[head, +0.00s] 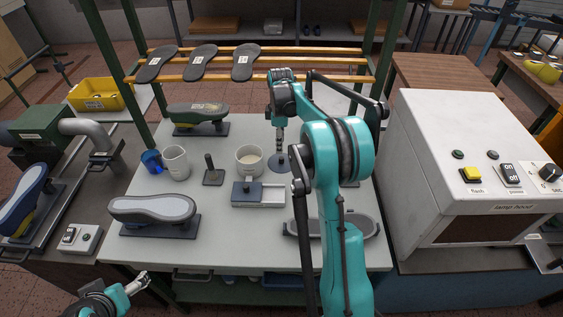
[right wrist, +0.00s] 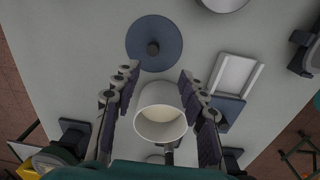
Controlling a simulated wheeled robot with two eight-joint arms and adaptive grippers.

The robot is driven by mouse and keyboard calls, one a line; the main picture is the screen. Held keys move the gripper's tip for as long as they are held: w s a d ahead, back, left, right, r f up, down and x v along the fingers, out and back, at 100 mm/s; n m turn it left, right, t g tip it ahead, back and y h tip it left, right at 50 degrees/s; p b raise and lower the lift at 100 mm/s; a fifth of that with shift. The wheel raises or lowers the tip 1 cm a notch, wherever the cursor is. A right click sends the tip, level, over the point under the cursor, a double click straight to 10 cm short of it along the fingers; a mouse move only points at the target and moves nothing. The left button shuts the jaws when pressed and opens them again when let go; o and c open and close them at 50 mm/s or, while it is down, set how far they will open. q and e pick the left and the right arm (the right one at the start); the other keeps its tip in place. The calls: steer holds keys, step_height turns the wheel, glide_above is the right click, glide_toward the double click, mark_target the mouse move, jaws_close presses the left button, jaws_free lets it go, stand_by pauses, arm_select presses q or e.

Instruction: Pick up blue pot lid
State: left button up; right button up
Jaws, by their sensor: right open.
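The blue pot lid (head: 276,164) is a flat, dark blue-grey disc lying on the light table, partly hidden by my right arm in the head view. In the right wrist view the lid (right wrist: 170,31) shows whole, with a dark knob at its centre. My right gripper (head: 281,140) points down over the lid area. In the right wrist view the right gripper (right wrist: 158,76) has its fingers apart with nothing held; the lid lies beyond the fingertips. A white pot (head: 249,154) stands open beside the lid. My left gripper (head: 139,283) is at the lower left, clear of the table objects.
A white mug (head: 176,162), blue cup (head: 151,160), dark stamp-like tool (head: 213,175) and shallow tray (head: 271,195) stand near the pot. Shoe lasts sit behind (head: 197,111) and at front left (head: 152,208). A white lamp hood machine (head: 450,150) bounds the right side.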

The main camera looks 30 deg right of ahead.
mark_target(281, 157)
steer(key=shift+w+d+f, duration=0.3)
steer(key=shift+d+f, duration=0.3)
steer(key=shift+f, duration=0.3)
step_height(281, 157, down, 2)
steer(key=shift+n+b, duration=0.3)
steer(key=shift+b, duration=0.05)
steer(key=f, duration=0.2)
steer(key=f+b, duration=0.2)
steer(key=f, duration=0.1)
steer(key=shift+w+f, duration=0.35)
steer(key=shift+r, duration=0.1)
jaws_close()
